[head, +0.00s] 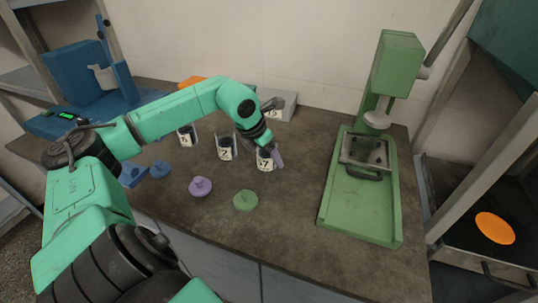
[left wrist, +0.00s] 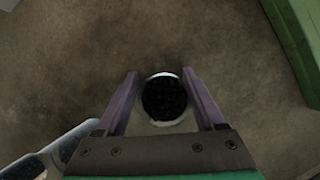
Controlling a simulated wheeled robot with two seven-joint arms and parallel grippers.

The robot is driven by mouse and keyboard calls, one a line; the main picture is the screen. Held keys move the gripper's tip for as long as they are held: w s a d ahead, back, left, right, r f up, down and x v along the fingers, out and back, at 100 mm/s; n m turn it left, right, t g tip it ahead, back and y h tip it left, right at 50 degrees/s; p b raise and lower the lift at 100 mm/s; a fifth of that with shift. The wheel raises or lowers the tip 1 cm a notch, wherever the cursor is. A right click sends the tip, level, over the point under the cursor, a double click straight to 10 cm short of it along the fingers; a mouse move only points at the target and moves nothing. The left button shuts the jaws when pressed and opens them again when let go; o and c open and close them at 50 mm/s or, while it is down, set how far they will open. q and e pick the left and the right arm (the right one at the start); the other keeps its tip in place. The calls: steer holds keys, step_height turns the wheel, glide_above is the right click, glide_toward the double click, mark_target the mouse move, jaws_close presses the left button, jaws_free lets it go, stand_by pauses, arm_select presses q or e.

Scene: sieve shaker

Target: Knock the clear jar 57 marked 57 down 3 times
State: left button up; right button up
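The clear jar (head: 264,163) stands upright on the dark bench, with dark contents and a white label. Only a 7 reads clearly on the label; the rest is partly covered by my gripper. My left gripper (head: 271,150) is lowered over it with purple fingers. My right gripper is not in view.
Two similar labelled jars (head: 225,149) (head: 187,137) stand to the left. Purple (head: 200,187), green (head: 246,201) and blue (head: 160,169) knobbed lids lie in front. A grey box (head: 280,105) is behind; a green press (head: 362,190) stands right. The bench between jar and press is clear.

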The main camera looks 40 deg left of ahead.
arm_select(q)
steer(key=shift+s+d+f, duration=0.3)
steer(key=shift+s+f, duration=0.05)
steer(key=shift+f, duration=0.35)
steer(key=shift+a+r+b, duration=0.15)
steer(key=shift+r+b, duration=0.05)
steer(key=shift+b, duration=0.15)
steer(key=shift+r, duration=0.3)
steer(key=b+v, duration=0.2)
steer(key=v, duration=0.2)
steer(key=shift+a+r, duration=0.1)
steer(key=shift+r, duration=0.05)
steer(key=v, duration=1)
steer(key=shift+w+r+b, duration=0.25)
steer(key=shift+r+b, duration=0.05)
steer(key=shift+b, duration=0.05)
